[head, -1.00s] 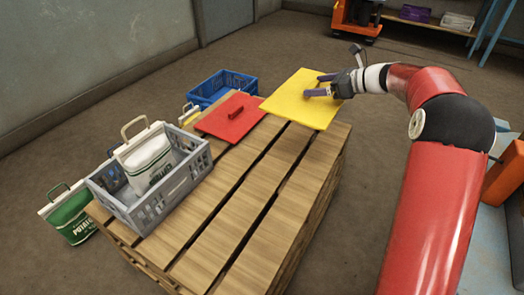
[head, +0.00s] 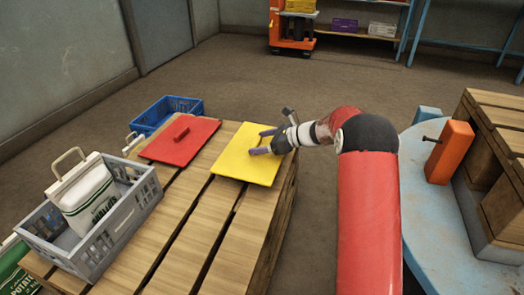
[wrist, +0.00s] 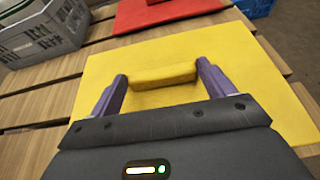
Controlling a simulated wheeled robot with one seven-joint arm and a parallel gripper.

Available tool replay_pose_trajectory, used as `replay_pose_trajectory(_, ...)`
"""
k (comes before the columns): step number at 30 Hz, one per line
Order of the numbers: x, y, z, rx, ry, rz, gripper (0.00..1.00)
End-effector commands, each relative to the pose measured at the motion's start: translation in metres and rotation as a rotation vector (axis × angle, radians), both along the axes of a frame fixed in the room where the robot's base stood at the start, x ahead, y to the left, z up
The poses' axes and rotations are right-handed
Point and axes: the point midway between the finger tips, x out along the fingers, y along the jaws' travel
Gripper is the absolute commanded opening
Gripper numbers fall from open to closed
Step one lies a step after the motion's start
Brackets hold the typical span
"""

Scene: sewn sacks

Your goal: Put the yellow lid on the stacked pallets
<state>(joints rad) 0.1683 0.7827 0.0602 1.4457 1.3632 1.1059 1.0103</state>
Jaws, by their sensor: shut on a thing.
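The yellow lid (head: 236,164) is a flat square panel at the far right end of the stacked pallets (head: 185,218). It looks level, at or just above the slats; I cannot tell whether it touches them. My gripper (head: 263,141) comes in from the right, its purple fingers shut on the lid's raised bar handle. In the wrist view the fingers hold the two ends of the yellow handle (wrist: 163,75), and the lid (wrist: 235,50) spreads out around it. The fingers and my arm hide part of the lid's right side in the head view.
A red lid (head: 178,143) lies beside the yellow one on the pallets. A grey crate (head: 95,243) holding a white sack (head: 86,198) stands at the near left. A blue crate (head: 168,108) is behind. An orange block (head: 449,152) stands at the right, by more pallets.

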Motion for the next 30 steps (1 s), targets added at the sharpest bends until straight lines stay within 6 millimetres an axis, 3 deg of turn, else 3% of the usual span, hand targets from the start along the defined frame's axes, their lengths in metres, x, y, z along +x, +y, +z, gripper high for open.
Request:
replay_pose_trajectory(5,0.000,0.000,-0.029,0.000,0.002,0.000,0.55)
replay_pose_trajectory(16,0.000,0.000,-0.032,0.000,0.000,0.000,0.55)
replay_pose_trajectory(17,0.000,0.000,-0.033,-0.001,0.001,0.000,0.83)
replay_pose_trajectory(21,0.000,0.000,-0.032,-0.001,0.001,0.001,1.00)
replay_pose_trajectory(30,0.000,-0.001,-0.027,-0.001,0.000,0.000,1.00)
